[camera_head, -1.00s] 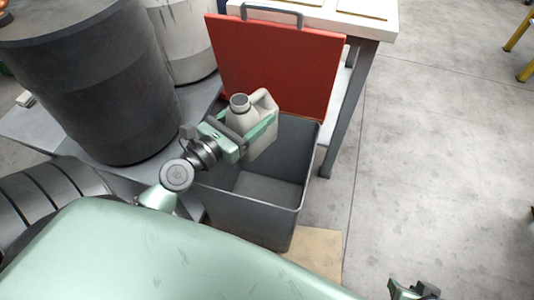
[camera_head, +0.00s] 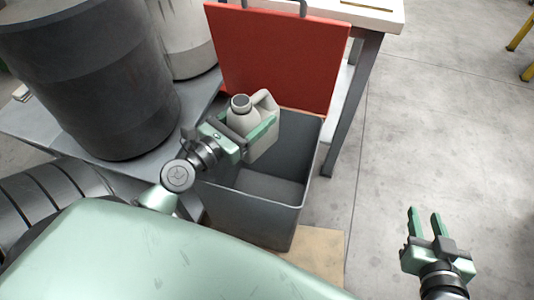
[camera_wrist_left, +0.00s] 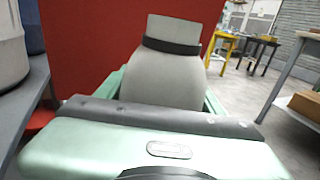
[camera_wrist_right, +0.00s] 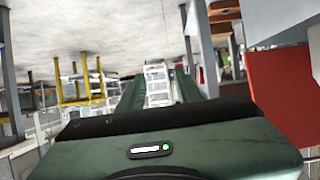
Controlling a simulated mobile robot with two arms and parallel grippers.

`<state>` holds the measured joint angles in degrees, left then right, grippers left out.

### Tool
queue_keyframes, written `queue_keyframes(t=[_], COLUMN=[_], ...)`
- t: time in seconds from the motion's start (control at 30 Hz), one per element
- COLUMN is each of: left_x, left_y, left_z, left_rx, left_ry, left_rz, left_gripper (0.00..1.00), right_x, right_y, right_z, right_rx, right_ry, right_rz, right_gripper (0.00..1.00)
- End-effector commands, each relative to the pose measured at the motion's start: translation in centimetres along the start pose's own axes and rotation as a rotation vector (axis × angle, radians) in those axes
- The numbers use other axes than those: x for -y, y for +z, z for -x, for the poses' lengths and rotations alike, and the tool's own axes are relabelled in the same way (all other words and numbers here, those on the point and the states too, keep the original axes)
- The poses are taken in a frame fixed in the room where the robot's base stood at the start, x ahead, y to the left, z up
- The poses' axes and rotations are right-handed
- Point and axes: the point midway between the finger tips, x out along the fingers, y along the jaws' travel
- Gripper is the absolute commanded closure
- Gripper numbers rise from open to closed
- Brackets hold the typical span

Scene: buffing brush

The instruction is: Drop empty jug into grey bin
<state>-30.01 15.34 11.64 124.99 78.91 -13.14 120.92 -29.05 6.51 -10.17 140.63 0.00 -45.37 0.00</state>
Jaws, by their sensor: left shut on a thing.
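The jug also shows between the fingers in the left wrist view (camera_wrist_left: 165,75). The grey bin (camera_head: 246,215) is open, with its red lid (camera_head: 275,55) raised behind it. The part of the bin I can see inside is empty; the jug and arm hide the rest. My right gripper (camera_head: 424,222) is open and empty above the floor at the right.
A large dark grey drum (camera_head: 90,85) and a paler drum (camera_head: 183,40) stand left of the bin on a grey platform. A white-topped table (camera_head: 375,18) stands behind the lid. The concrete floor (camera_head: 445,130) at the right is clear.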

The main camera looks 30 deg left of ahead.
Motion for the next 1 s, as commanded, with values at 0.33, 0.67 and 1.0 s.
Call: queue_keyframes(t=[0.33,0.67,1.0], left_x=[0.0,0.0,0.0], left_y=[-0.5,-0.5,-0.6], left_z=[0.0,0.0,0.0], left_rx=[0.001,0.000,-0.001], left_ry=[0.000,0.000,0.000], left_rz=[0.000,0.000,0.000], left_gripper=[0.74,0.27,0.07], right_x=[0.3,0.4,0.4], right_y=[-2.7,-2.9,-2.8], right_z=[-0.3,-0.2,-0.3], right_rx=[-0.133,-0.142,-0.140], right_ry=[-0.008,-0.008,-0.008], right_rz=[0.000,0.000,0.000], right_gripper=[0.66,0.66,0.66])
